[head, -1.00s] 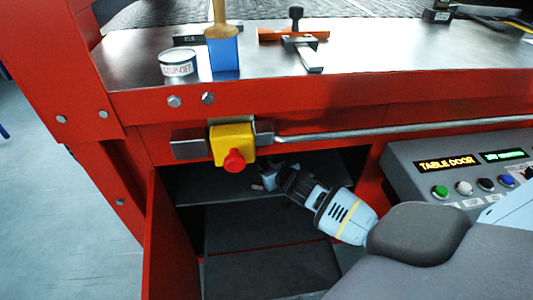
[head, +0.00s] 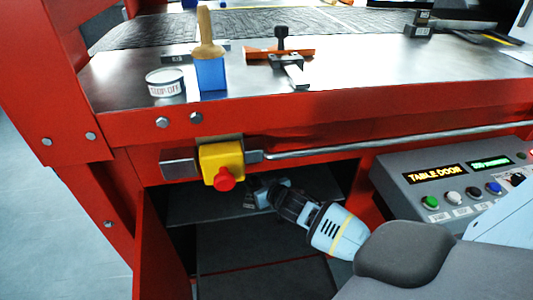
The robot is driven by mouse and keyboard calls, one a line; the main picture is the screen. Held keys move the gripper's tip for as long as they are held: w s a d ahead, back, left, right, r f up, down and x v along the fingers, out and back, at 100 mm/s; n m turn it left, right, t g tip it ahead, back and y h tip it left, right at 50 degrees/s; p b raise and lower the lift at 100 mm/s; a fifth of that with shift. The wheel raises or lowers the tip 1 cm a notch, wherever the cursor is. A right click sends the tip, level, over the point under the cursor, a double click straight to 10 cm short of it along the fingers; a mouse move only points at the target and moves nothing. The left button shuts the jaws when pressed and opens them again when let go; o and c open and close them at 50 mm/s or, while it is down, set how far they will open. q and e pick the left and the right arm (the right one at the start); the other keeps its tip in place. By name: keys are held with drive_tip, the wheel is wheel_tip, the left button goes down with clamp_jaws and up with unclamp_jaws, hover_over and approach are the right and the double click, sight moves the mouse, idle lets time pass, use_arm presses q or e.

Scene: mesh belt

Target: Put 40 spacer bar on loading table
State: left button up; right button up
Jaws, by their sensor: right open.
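The metal loading table (head: 125,80) has a red front edge and spans the upper part of the head view. A grey bar (head: 178,58) with a small label lies on it at the back left. I cannot read the label, so I cannot tell which bar is the 40 spacer bar. My right gripper (head: 257,193) is inside the open compartment below the table, at its upper shelf (head: 215,205). It is open. Its fingertips are small and dark against the shelf, and I cannot make out any bar between them. My left gripper is not in view.
On the table stand a white tin (head: 165,83), a brush (head: 210,60) and an orange tool (head: 265,53) with a black knob. A control panel (head: 430,180) stands right.

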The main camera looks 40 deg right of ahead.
drive_tip(key=p+v, duration=0.3)
drive_tip(key=v, duration=0.9)
drive_tip(key=s+a+f+n+g+y, duration=0.15)
drive_tip(key=s+a+f, duration=0.25)
drive_tip(key=s, duration=0.5)
drive_tip(key=s+a+f+g+y, duration=0.1)
drive_tip(key=s+a+f+g, duration=0.1)
drive_tip(key=s+a+f, duration=0.5)
drive_tip(key=s+a+f+n+g+y, duration=0.1)
drive_tip(key=s+a+f+g, duration=0.1)
drive_tip(key=s, duration=0.9)
drive_tip(key=s+a+n+g, duration=0.1)
drive_tip(key=s+a, duration=0.4)
drive_tip(key=s, duration=0.8)
drive_tip(key=shift+r+g, duration=0.35)
drive_tip(key=shift+r, duration=0.05)
drive_tip(key=shift+a+y, duration=0.15)
drive_tip(key=shift+y, duration=0.1)
